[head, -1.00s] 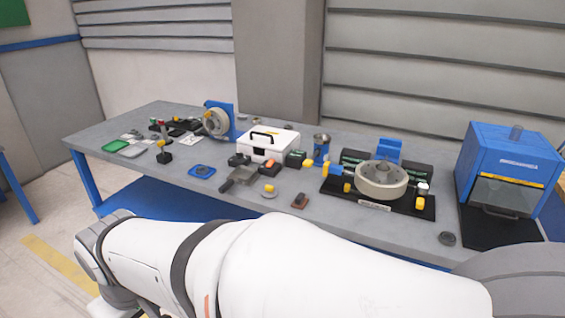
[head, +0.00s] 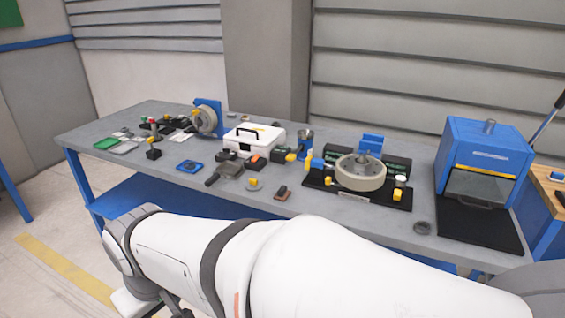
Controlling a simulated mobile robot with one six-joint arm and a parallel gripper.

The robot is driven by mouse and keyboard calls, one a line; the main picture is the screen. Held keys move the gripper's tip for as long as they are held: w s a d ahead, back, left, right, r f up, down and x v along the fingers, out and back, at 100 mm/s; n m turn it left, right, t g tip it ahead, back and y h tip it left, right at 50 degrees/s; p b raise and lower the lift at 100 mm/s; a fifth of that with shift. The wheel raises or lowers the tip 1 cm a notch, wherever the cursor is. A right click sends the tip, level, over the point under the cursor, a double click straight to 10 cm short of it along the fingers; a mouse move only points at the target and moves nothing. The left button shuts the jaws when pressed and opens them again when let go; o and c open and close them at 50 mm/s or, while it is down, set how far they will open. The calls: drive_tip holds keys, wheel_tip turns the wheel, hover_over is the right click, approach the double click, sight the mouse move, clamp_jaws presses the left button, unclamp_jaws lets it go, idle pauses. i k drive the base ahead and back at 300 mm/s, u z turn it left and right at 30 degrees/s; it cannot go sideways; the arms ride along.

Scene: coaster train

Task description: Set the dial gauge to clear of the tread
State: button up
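A wheel with a pale tread (head: 360,174) lies flat on a black fixture base (head: 340,195) on the right part of the bench. A blue block (head: 370,143) stands behind the wheel. A small white-topped part (head: 401,181) with a yellow piece (head: 397,195) sits to its right. Blue and yellow parts (head: 317,164) sit to its left. I cannot tell which of these small parts is the dial gauge, or whether any touches the tread. My white arm crosses the foreground in front of the bench. My gripper is not in view.
A wooden-topped bench (head: 546,190) stands at the far right.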

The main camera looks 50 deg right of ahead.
sight(399, 182)
drive_tip(key=u, duration=0.05)
drive_tip(key=k, duration=2.15)
drive_tip(key=z, duration=1.5)
drive_tip(key=i, duration=1)
drive_tip(key=z, duration=0.05)
drive_tip(key=k, duration=0.6)
drive_tip(key=u, duration=0.4)
drive_tip(key=i, duration=0.85)
drive_tip(key=u, duration=0.25)
